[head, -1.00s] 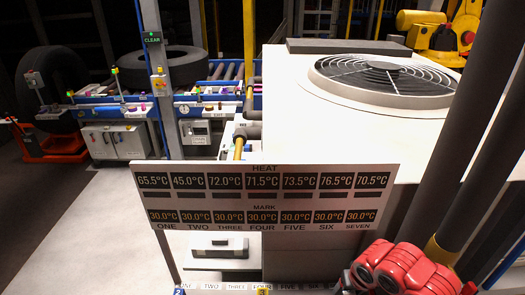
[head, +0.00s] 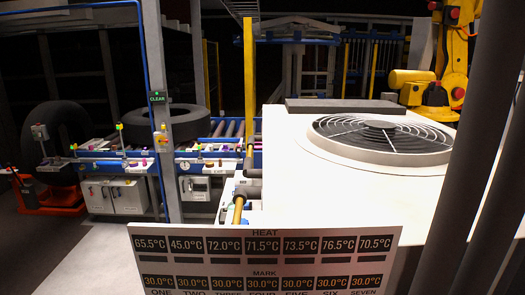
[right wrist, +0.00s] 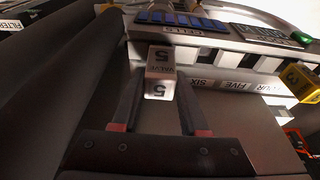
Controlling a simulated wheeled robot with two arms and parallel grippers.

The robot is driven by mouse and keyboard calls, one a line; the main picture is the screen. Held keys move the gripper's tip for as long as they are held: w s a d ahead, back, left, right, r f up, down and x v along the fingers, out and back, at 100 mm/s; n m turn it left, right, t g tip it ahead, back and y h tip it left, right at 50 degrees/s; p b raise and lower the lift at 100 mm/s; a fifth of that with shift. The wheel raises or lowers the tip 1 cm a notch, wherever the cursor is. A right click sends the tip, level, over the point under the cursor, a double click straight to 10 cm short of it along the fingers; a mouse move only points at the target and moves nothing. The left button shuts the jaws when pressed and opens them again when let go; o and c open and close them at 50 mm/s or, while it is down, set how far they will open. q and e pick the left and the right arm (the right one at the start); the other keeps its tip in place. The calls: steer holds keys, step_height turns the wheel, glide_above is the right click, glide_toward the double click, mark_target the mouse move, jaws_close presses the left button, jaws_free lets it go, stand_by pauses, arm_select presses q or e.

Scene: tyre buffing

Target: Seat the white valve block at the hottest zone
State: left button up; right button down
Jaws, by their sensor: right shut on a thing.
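In the right wrist view my right gripper (right wrist: 160,92) is shut on a pale block (right wrist: 160,60) marked VALVE and with what looks like a 5, held between the fingertips. A pale strip (right wrist: 222,86) with labels SIX, FIVE and FOUR, seen upside down, runs to the right of the block, with dark openings (right wrist: 233,57) beside it. The block appears apart from the openings, though depth is hard to judge. In the head view the heat board (head: 264,262) reads 65.5, 45.0, 72.0, 71.5, 73.5, 76.5 and 70.5 °C; the sixth is highest. Neither gripper shows there.
A yellow block (right wrist: 301,82) and a green piece (right wrist: 302,38) are at the right of the wrist view. A panel with blue cells (right wrist: 178,18) is at its top. In the head view a large white cabinet (head: 290,170) with a round fan grille (head: 382,138) stands behind the board.

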steer(key=p+v, duration=0.1)
steer(key=p, duration=0.1)
steer(key=p+v, duration=0.2)
steer(key=shift+w+r, duration=0.3)
steer(key=shift+w, duration=0.1)
steer(key=shift+w+p+v, duration=0.25)
steer(key=shift+p+v, duration=0.25)
steer(key=shift+v, duration=0.5)
steer(key=a, duration=0.7)
steer(key=shift+a+f, duration=0.25)
steer(key=shift+f, duration=0.25)
steer(key=shift+f, duration=0.1)
